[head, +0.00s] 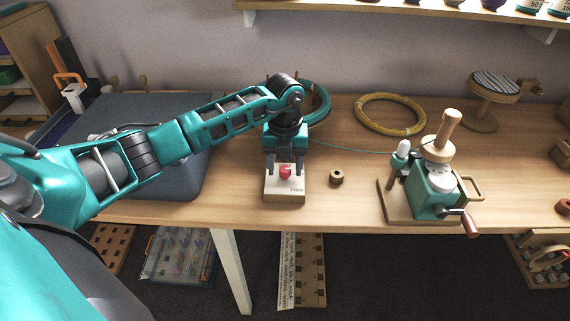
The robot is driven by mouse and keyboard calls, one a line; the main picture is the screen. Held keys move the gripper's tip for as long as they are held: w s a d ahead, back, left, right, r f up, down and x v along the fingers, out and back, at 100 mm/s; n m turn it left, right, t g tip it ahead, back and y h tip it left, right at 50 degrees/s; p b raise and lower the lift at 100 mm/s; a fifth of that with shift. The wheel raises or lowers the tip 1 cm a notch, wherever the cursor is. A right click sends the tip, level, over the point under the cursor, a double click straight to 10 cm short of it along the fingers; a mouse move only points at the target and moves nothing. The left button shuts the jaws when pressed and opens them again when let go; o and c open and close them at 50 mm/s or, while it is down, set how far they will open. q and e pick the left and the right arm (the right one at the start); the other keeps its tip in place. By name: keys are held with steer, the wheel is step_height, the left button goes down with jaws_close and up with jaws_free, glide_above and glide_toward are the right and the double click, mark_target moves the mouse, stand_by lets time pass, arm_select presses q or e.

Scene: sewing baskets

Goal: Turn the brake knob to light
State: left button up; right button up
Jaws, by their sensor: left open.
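The red brake knob (285,173) sits on the sloped top of a small white-faced block (284,190) near the table's front edge. Small dark lettering shows at the block's lower right, too small to read surely. My left gripper (285,166) points down over the block, with its two fingers apart, one on each side of the knob. I cannot tell whether the fingers touch it. The knob's pointer direction is not clear, and the block's rear is hidden by my gripper. My right gripper is not in view.
A teal winder (433,190) with a crank stands to the right, and a small wooden spool (337,177) lies between. A thin teal thread (350,149) runs behind my gripper from a teal coil (320,106). A yellow hoop (390,114) lies behind. A grey case (185,183) is left.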

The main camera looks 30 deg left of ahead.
arm_select(q)
steer(key=shift+c, duration=0.5)
steer(key=c, duration=1)
steer(key=shift+o, duration=0.2)
